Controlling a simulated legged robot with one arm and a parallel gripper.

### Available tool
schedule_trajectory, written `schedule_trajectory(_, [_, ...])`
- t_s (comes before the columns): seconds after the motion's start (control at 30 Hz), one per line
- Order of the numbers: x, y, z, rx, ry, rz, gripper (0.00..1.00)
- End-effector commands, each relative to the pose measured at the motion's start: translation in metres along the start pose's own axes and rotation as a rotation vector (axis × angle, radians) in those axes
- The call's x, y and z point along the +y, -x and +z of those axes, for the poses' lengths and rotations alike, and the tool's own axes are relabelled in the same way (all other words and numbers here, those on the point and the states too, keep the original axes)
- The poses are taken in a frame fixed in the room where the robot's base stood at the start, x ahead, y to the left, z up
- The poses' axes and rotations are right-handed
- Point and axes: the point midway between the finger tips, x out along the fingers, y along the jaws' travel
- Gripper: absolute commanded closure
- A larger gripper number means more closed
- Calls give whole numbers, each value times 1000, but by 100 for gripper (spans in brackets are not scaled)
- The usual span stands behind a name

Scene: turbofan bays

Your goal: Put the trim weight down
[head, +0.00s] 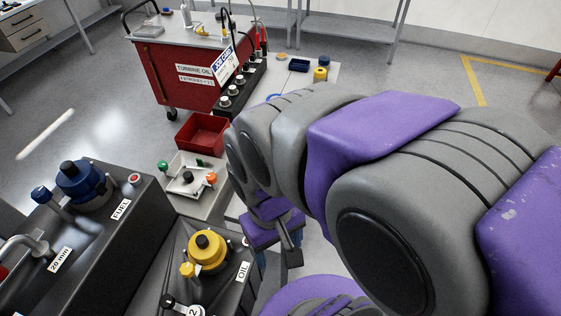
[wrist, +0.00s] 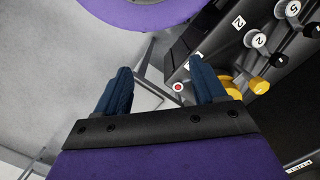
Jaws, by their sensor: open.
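My gripper (wrist: 162,66) is open in the wrist view, its two dark blue fingers apart with nothing held between them. In the head view my gripper (head: 276,260) is low in the middle, beside the right edge of the dark box labelled OIL (head: 222,268), and partly hidden by my arm. I cannot pick out a trim weight for certain in either view. Between the fingers in the wrist view are a grey surface and, near the right finger, a small red-and-white round button (wrist: 178,87) on the dark box.
A dark box labelled FUEL (head: 108,222) stands at left. A red cart (head: 185,75) stands behind. Numbered knobs (wrist: 259,40) and yellow caps (wrist: 258,85) sit right of my gripper.

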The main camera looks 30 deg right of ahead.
Motion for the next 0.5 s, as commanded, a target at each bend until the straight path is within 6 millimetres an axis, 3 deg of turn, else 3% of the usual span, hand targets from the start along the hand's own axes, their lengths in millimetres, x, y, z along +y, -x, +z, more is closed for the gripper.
schedule_trajectory(0.27, [28,33,-96,34,-142,-23,30])
schedule_trajectory(0.5, [75,48,-178,71,-300,-47,30])
